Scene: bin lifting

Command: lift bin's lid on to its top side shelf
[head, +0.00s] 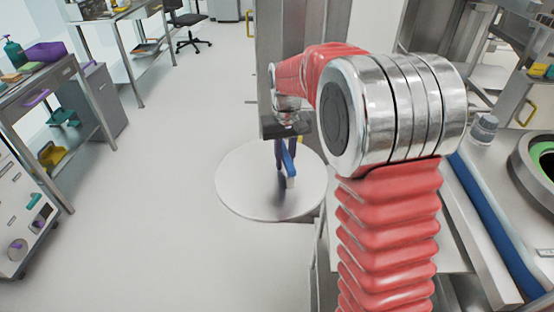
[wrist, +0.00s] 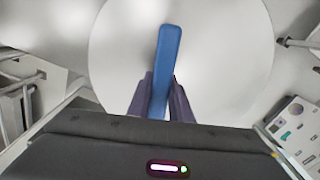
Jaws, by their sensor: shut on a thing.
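The lid is a large round pale disc (head: 245,190) with a blue bar handle (head: 289,170) on its top. It lies roughly flat, below and beyond my arm in the head view. It fills the upper middle of the wrist view (wrist: 115,60). My gripper (wrist: 161,92) has its dark purple fingers on either side of the handle, closed on it, and the handle also shows in the wrist view (wrist: 168,45). The fingers show only in part in the head view (head: 284,155). What is beneath the disc is mostly hidden.
A round container (head: 520,158) with a dark rim and green inside is at the right edge, near a blue strip (head: 495,215). A tall metal column stands behind the disc. Side tables with a purple bin (head: 45,52) are at left. The left floor is clear.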

